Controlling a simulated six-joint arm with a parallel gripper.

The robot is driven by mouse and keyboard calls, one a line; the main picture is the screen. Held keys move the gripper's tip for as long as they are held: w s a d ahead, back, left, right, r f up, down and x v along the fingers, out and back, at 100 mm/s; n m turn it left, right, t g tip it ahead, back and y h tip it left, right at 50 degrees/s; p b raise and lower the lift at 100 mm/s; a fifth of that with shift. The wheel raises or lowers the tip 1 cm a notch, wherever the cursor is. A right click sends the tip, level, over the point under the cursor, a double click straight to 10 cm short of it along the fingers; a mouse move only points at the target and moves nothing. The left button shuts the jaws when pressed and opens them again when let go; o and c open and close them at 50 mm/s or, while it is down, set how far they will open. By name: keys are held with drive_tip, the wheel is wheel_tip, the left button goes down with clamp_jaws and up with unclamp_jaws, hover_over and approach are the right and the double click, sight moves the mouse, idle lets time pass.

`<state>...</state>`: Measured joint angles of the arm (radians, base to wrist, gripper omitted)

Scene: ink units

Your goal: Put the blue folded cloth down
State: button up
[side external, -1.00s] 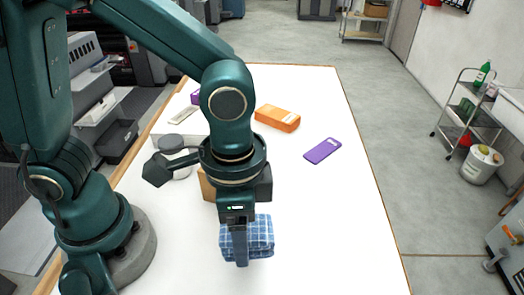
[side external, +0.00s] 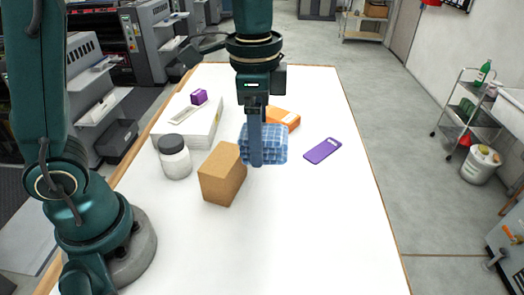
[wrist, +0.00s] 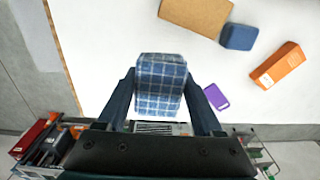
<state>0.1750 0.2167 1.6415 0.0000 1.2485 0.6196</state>
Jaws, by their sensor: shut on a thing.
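The blue folded cloth (side external: 277,145) has a white check pattern and is held between the fingers of my gripper (side external: 255,162). In the wrist view, the cloth (wrist: 160,85) fills the gap between the two fingers of my gripper (wrist: 160,76). The cloth appears raised above the white table (side external: 320,215). In the side view it overlaps part of an orange box (side external: 284,119) behind it. The finger nearer the side camera covers part of the cloth.
A brown block (side external: 221,176) and a dark-lidded jar (side external: 175,160) stand to the left. A purple phone-like slab (side external: 322,151) lies right. A dark blue block (wrist: 238,37) shows beside the brown block. The table's front right is clear.

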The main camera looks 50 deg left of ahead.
drive_tip(key=w+a+f, duration=0.2)
drive_tip(key=w, duration=0.5)
hover_over(319, 216)
wheel_tip(319, 216, down, 8)
drive_tip(key=shift+r, duration=0.2)
drive_tip(key=shift+f, duration=1.95)
drive_tip(key=o, duration=1.3)
drive_tip(key=shift+f, duration=0.15)
drive_tip(key=shift+o, duration=0.2)
